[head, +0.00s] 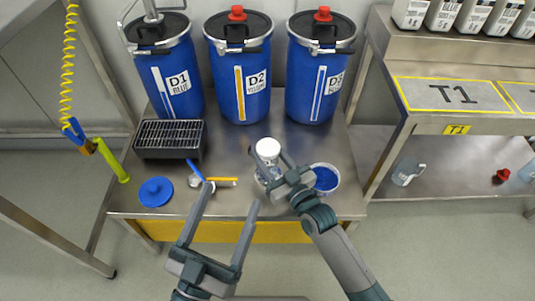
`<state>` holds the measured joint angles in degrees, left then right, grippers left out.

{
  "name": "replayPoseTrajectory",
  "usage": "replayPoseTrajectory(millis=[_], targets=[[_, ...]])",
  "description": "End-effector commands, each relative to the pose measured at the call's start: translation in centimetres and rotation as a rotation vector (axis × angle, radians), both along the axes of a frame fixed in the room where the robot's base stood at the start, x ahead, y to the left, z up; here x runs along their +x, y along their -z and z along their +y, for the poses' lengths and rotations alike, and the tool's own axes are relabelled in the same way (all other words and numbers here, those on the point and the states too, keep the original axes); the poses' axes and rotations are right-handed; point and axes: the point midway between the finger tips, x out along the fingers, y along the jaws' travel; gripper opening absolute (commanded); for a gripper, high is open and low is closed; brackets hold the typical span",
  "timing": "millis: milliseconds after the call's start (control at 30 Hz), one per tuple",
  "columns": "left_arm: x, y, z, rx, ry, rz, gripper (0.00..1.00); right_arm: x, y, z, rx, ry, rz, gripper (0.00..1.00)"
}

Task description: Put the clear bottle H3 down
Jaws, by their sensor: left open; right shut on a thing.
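The clear bottle (267,174) with a white cap (267,149) is upright near the front of the steel table (230,150). My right gripper (276,170) is shut on the bottle from the right and hides part of it. I cannot tell whether the bottle's base touches the table, and no H3 label is readable. My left gripper (231,195) is open and empty, in front of the table's front edge and lower left of the bottle.
Blue drums D1 (172,101), D2 (240,102) and a third (317,105) line the back. A black grate box (169,140), blue lid (156,191), blue-and-yellow tools (221,182) and a tub of blue material (325,178) flank the bottle. Bench T1 (450,95) stands right.

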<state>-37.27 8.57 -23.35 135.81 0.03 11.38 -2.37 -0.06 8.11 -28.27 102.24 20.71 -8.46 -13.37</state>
Motion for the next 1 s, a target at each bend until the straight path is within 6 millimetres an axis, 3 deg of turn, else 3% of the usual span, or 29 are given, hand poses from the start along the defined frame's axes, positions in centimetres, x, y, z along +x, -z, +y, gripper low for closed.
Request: replayPoseTrajectory(millis=[300, 333, 400, 867, 1000], targets=[[-0.1, -0.2, 0.0, -0.006, 0.0, -0.014, 0.72, 0.0, 0.2, 0.0, 0.0, 0.0, -0.001, 0.0], [-0.1, -0.3, 0.0, -0.006, -0.001, -0.016, 0.72, 0.0, 0.3, 0.0, -0.001, 0.0, 0.0, 0.48], [-0.1, -0.3, 0.0, -0.006, -0.001, -0.015, 0.72, 0.0, 0.3, 0.0, -0.001, 0.0, 0.001, 0.61], [0.0, -0.2, 0.0, -0.002, 0.001, -0.003, 0.72, -0.1, -0.1, -0.1, -0.001, 0.0, 0.001, 0.61], [0.4, 0.7, 0.0, 0.015, 0.002, 0.044, 0.72, -1.3, 0.0, -0.9, -0.002, 0.0, 0.002, 0.61]])
